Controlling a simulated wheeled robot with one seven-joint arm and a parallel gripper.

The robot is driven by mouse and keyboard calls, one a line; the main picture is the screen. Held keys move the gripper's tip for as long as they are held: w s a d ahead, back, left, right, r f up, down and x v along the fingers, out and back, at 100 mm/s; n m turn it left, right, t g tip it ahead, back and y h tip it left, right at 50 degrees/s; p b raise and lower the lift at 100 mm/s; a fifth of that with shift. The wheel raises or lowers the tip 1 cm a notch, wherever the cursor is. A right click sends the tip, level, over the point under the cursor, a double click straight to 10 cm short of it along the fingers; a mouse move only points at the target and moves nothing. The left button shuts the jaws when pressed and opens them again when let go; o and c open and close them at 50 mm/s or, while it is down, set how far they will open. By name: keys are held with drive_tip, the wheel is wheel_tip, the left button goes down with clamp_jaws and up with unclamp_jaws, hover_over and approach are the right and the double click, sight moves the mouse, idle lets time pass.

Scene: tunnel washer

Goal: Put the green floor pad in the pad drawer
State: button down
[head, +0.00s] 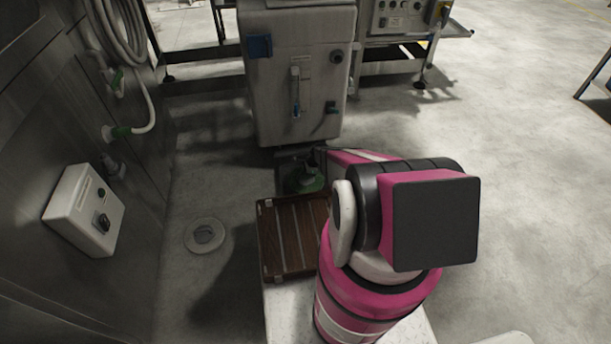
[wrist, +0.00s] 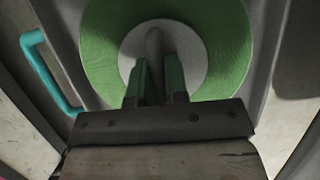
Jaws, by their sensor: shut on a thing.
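The green floor pad (wrist: 225,48) is a round green disc with a pale grey centre (wrist: 192,45) and a dark upright grip in the middle. My gripper (wrist: 157,72) is shut on that grip. Part of the pad's green (head: 313,185) shows low in front of the white machine in the head view, with my arm hiding some of it. In the wrist view a grey-walled tray, which looks like the pad drawer (wrist: 268,50), lies around or beneath the pad. A teal handle (wrist: 47,78) is at its left. I cannot tell whether the pad rests on its floor.
The white machine (head: 296,75) stands just beyond the pad. A brown slatted rack (head: 288,240) lies nearer me. A dark panelled wall with a control box (head: 82,212) is on the left. A drain cover (head: 204,235) is in the floor. Open floor (head: 530,170) lies right.

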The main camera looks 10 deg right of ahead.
drive_tip(key=c, duration=1.1)
unclamp_jaws()
drive_tip(key=v, duration=1.2)
drive_tip(key=s+a+r+n+h, duration=0.1)
drive_tip(key=s+r+n, duration=0.5)
drive_tip(key=r, duration=0.6)
drive_tip(key=s+a+r+n+h, duration=0.2)
drive_tip(key=s+r+n, duration=0.4)
drive_tip(key=r, duration=0.5)
drive_tip(key=s+a+r+n+h, duration=0.1)
drive_tip(key=s+r+n, duration=0.5)
drive_tip(key=s+r, duration=0.3)
drive_tip(key=shift+s+a+r, duration=0.1)
drive_tip(key=shift+r, duration=0.8)
drive_tip(key=shift+s+a+r, duration=0.1)
drive_tip(key=shift+a+r, duration=0.05)
drive_tip(key=shift+r, duration=0.8)
